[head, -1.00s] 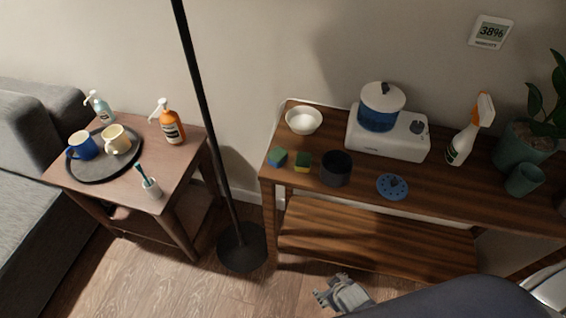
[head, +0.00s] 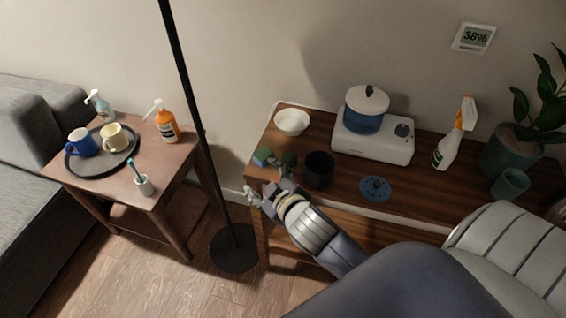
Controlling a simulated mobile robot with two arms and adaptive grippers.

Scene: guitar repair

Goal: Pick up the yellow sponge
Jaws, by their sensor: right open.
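The yellow sponge (head: 289,157) lies near the left front edge of the wooden console table. Its dark green top shows; its yellow side is mostly hidden behind my gripper. A blue sponge with a green top (head: 263,155) lies just left of it. My right gripper (head: 268,181) is open, at the table's front left edge. One finger reaches up close in front of the yellow sponge and the other spreads left, past the edge. I cannot tell whether the finger touches the sponge. My left gripper is not in view.
A black pot (head: 319,169) stands just right of the yellow sponge. A white bowl (head: 292,122) is behind it. A blue lid (head: 375,188) and a white cooker (head: 373,145) are farther right. A black lamp pole (head: 197,120) rises left of the console.

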